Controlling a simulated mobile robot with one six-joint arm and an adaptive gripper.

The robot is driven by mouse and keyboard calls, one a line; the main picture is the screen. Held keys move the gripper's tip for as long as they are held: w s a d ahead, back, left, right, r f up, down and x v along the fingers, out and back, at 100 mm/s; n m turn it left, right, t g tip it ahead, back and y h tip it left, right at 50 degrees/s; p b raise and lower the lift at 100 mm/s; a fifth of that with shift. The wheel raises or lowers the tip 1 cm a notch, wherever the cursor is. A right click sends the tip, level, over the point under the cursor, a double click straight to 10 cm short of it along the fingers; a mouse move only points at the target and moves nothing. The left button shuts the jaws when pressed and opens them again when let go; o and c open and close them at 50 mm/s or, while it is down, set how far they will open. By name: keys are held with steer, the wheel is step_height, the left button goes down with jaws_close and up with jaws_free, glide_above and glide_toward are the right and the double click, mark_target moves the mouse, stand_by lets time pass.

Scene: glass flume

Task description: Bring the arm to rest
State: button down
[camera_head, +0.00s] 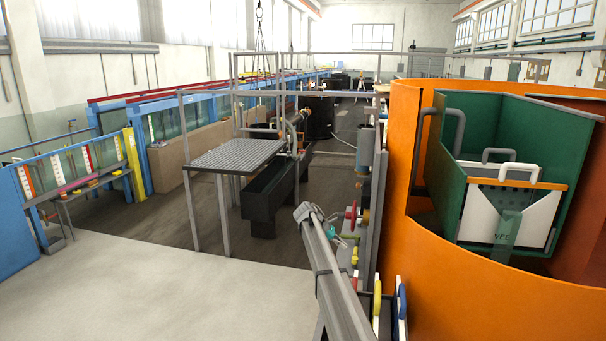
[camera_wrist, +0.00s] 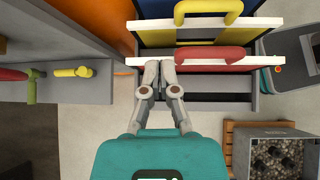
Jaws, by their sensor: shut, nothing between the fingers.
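My gripper (camera_wrist: 160,66) is in the wrist view, its two grey fingers together with nothing between them. Its teal body (camera_wrist: 160,150) fills the bottom middle. The fingertips are beside the left end of a red handle (camera_wrist: 210,57) on a white-edged board, over a rack (camera_wrist: 205,106) of upright boards. I cannot tell whether they touch the board.
A yellow handle (camera_wrist: 208,7) tops another board behind. A grey ledge with a yellow lever (camera_wrist: 72,72) lies left. A grey box of dark stones (camera_wrist: 283,150) is lower right. In the head view, an orange curved wall (camera_head: 400,150) stands right; pale floor (camera_head: 150,300) is open left.

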steer(key=s+d+f+m+y+b, duration=0.1)
steer(key=s+f+m+y+b, duration=0.2)
steer(key=s+f, duration=0.6)
steer(key=s+f+m+y+b, duration=0.3)
steer(key=s+f+m+b, duration=0.4)
steer(key=s, duration=1.5)
steer(key=s+d+f+m+t+y+b, duration=0.1)
steer(key=s+f+m+y+b, duration=0.2)
steer(key=s+f+b, duration=0.6)
steer(key=s+f+m, duration=0.1)
steer(key=s+m, duration=0.1)
steer(key=s, duration=0.4)
steer(key=shift+s+d+f+y+b, duration=0.15)
steer(key=shift+d+f+y+b, duration=0.15)
steer(key=shift+d+y+b, duration=0.1)
